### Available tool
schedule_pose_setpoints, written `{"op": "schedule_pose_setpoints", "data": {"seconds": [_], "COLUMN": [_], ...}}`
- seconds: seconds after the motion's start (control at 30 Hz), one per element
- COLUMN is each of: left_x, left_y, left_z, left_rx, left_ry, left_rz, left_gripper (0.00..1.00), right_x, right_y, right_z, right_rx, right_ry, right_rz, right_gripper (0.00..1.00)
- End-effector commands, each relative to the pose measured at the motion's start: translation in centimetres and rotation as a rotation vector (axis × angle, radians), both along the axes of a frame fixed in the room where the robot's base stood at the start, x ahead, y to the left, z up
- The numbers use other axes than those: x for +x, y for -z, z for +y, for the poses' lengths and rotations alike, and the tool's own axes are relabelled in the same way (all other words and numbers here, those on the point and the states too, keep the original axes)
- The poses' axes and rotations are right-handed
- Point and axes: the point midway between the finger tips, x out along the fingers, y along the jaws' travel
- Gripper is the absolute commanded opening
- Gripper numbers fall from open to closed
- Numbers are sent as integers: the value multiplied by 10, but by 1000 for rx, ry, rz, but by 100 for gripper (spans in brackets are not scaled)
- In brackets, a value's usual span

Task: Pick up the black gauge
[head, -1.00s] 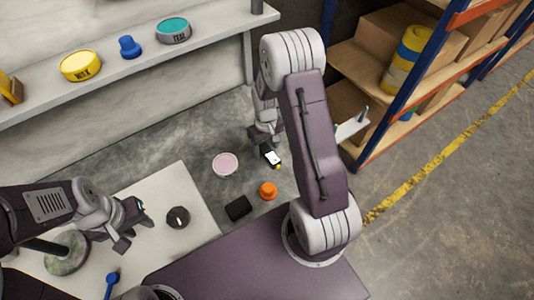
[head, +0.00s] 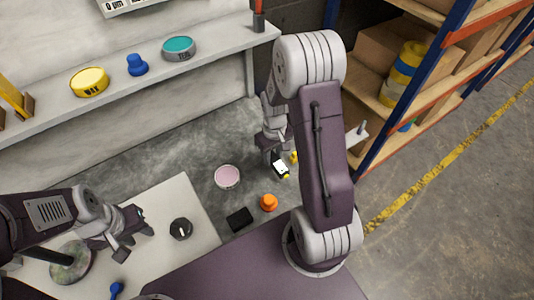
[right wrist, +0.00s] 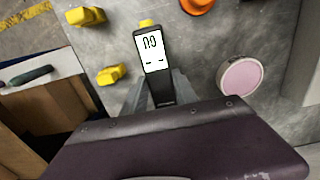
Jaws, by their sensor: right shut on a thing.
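The black gauge (head: 281,168) has a white display and a yellow tip. It shows large in the right wrist view (right wrist: 153,55), its display facing the camera. My right gripper (head: 274,150) is shut on the gauge, with a finger on each side of its lower body; the right wrist view shows the fingers (right wrist: 158,92) too. I cannot tell how far the gauge is above the grey surface. My left gripper (head: 132,229) is open and empty over the white table, left of a black round knob (head: 181,229).
A pink-topped tin (head: 227,177), an orange knob (head: 268,202) and a black block (head: 239,218) are near the gauge. Yellow pieces (right wrist: 111,75) lie beside it. A wall shelf (head: 215,48) holds tins; a rack with boxes (head: 375,45) stands right.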

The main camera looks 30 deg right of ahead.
Motion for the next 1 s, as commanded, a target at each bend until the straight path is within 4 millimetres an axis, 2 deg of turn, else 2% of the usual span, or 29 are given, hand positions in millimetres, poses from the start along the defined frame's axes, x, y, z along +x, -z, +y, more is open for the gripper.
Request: {"op": "schedule_pose_setpoints", "data": {"seconds": [0.03, 0.2, 0.4, 0.53, 1.0], "left_x": [0, 0, 0, 0, 0], "left_y": [-7, -17, -23, -23, -23], "left_z": [0, 0, 0, 0, 0], "left_rx": [0, 0, 0, 0, 0], "left_ry": [0, 0, 0, 0, 0], "left_rz": [0, 0, 0, 0, 0], "left_gripper": [36, 36, 36, 36, 36], "right_x": [-12, -51, -77, -82, -82], "right_y": [-13, -36, -50, -51, -51], "right_z": [-4, -15, -22, -23, -23], "right_rx": [-1, -1, -1, -1, 0], "right_ry": [3, 5, 2, -1, 0], "right_rz": [-2, -3, -2, -2, -1], "right_gripper": [0, 0, 0, 0, 0]}}
